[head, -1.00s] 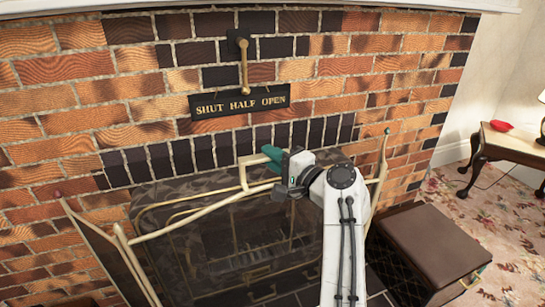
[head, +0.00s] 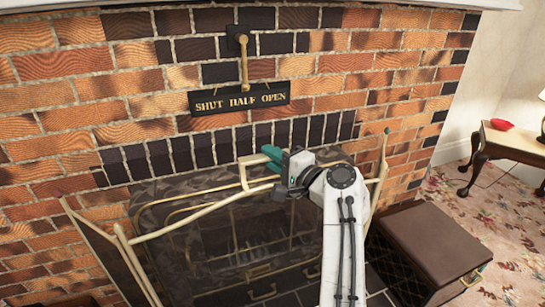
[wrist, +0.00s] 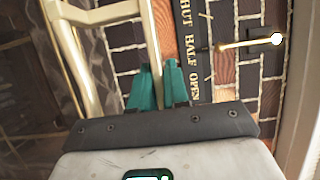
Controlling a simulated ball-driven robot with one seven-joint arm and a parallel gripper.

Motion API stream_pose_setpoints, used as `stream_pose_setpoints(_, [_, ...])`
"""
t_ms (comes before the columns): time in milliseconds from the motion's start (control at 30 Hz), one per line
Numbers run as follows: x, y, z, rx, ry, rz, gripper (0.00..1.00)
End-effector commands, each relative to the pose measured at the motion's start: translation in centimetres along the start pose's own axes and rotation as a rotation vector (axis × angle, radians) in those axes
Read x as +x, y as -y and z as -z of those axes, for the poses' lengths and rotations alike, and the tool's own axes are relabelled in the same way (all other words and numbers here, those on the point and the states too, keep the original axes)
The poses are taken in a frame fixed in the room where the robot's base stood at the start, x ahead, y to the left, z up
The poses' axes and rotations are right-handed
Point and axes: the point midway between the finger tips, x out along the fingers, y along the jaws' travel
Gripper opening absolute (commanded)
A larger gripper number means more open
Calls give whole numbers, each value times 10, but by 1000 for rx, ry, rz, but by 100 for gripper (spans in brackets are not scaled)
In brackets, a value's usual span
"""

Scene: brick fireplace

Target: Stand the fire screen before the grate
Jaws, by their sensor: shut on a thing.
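The fire screen (head: 185,221) is a brass-framed, dark mesh screen with angled side wings, in front of the fireplace opening. Its left wing and top rail show in the head view; its feet are out of sight, so I cannot tell whether it touches the hearth. My gripper (head: 268,157), with green fingers, is shut on the brass handle at the top of the screen. In the wrist view the fingers (wrist: 157,85) close around a brass bar, and the frame (wrist: 85,60) fills the left side. The grate (head: 250,258) shows dimly behind the mesh, partly covered by my arm.
A sign reading "SHUT HALF OPEN" (head: 240,97) and a brass lever (head: 244,62) are on the brick wall above. A brown box-like stool (head: 435,240) stands close on the right. A side table (head: 515,145) is farther right, with patterned carpet between.

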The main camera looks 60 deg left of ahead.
Motion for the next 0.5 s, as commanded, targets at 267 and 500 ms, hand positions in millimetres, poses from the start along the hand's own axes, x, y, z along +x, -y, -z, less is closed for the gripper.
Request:
stream_pose_setpoints(267, [0, 8, 0, -5, -1, 11, 0])
stream_pose_setpoints(500, [0, 8, 0, -5, -1, 11, 20])
